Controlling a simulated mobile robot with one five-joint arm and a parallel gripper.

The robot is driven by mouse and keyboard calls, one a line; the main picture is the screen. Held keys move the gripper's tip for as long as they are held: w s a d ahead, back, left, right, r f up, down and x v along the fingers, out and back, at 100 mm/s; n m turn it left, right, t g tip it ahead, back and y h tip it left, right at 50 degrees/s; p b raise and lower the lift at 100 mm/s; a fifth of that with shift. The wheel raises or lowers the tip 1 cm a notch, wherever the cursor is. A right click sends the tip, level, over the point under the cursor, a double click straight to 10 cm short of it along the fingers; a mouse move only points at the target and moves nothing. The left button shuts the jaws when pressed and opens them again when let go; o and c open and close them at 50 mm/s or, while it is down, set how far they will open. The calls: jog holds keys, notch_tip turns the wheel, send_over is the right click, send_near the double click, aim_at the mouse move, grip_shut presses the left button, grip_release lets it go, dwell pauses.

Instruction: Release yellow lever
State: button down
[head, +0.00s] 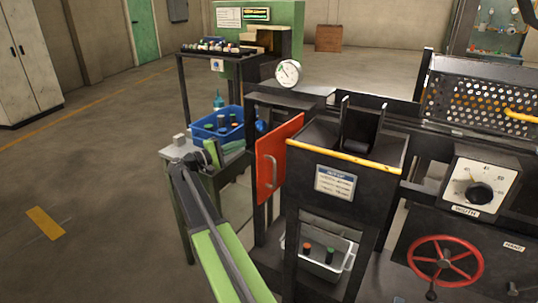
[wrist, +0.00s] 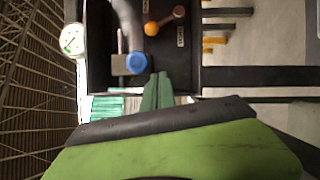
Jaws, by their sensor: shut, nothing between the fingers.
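In the wrist view a lever with a yellow round knob (wrist: 151,28) stands on a dark panel, its short shaft slanting up to the right to a brownish end. A white label sits beside it. My gripper (wrist: 158,80) shows as green fingers closed together, below and slightly right of the yellow knob in the picture, apart from it and empty. A blue knob (wrist: 136,63) on a grey stem lies between them, just left of the fingertips. In the head view I cannot make out this lever, and my fingertips are hard to separate from the clutter.
A dial gauge (head: 288,73) stands by the dark machine. An open red door (head: 278,160) with a handle juts out near my arm. A side table holds a blue bin (head: 216,124). A red handwheel (head: 445,262) is at right. Floor at left is clear.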

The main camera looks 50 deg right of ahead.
jog(key=shift+r, duration=0.2)
jog(key=shift+d, duration=0.1)
jog(key=p+x, duration=0.1)
jog(key=x, duration=0.9)
jog(key=shift+d+r, duration=0.1)
jog(key=shift+d, duration=0.05)
jog(key=s, duration=0.3)
jog(key=shift+r+p, duration=0.3)
jog(key=shift+p, duration=0.1)
jog(key=shift+s, duration=0.45)
